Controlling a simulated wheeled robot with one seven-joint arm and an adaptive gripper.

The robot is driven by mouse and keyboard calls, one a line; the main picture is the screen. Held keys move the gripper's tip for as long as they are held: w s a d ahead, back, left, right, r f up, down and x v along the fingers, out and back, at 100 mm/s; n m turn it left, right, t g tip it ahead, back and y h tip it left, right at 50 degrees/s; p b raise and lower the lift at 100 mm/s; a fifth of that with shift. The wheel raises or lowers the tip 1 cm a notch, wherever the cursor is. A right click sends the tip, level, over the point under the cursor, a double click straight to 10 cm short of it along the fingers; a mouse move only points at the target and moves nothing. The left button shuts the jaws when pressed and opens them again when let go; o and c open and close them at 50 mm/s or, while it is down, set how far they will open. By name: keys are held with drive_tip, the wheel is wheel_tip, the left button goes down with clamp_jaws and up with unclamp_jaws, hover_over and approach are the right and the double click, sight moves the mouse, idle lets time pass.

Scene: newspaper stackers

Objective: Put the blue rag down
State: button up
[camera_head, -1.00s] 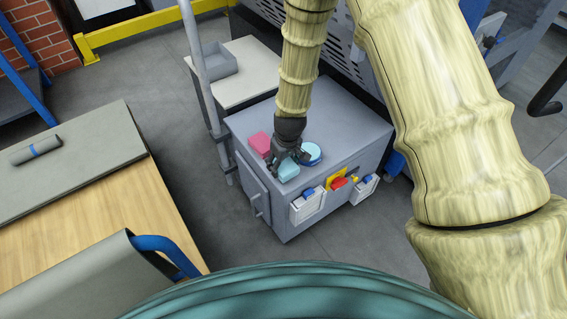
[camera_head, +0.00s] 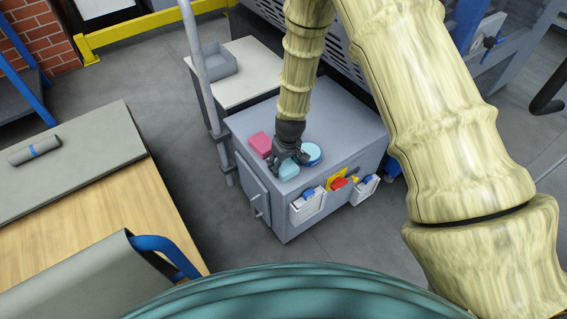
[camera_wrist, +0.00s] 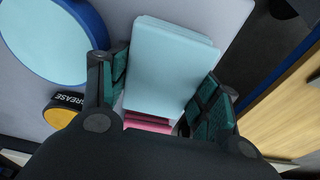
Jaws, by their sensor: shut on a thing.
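The light blue rag (camera_head: 289,170) is a folded block on or just above the grey cabinet top (camera_head: 345,125), near its front left edge. My gripper (camera_head: 289,158) is over it, pointing down, with its fingers on either side. In the wrist view the rag (camera_wrist: 172,62) sits between the two fingers of my gripper (camera_wrist: 165,95), which are shut on it. I cannot tell whether its underside touches the cabinet top.
A pink rag (camera_head: 261,143) lies just left of my gripper. A round blue-rimmed tin (camera_head: 312,152) stands close on the right. A grease container (camera_wrist: 64,113) shows in the wrist view. The cabinet top's back right is clear.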

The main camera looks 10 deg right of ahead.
sight(287, 166)
drive_tip(key=o, duration=0.6)
drive_tip(key=shift+f, duration=0.1)
drive_tip(key=shift+o, duration=0.2)
wheel_tip(287, 166, up, 12)
drive_tip(key=s+p, duration=0.1)
drive_tip(key=shift+s+d, duration=0.35)
drive_tip(key=s+d+f+m, duration=0.1)
drive_tip(key=s+f, duration=0.5)
drive_tip(key=s, duration=0.6)
drive_tip(key=s+d+f+m+g, duration=0.1)
drive_tip(key=s+d+f+m, duration=0.1)
drive_tip(key=s+d+f, duration=0.2)
drive_tip(key=s+d+f+m, duration=0.1)
drive_tip(key=s+d+f, duration=0.2)
drive_tip(key=s+f, duration=0.6)
drive_tip(key=s, duration=1.1)
drive_tip(key=shift+s+f+m+g+h, duration=0.15)
drive_tip(key=shift+f+m+g+h, duration=0.15)
drive_tip(key=shift+f+m, duration=0.1)
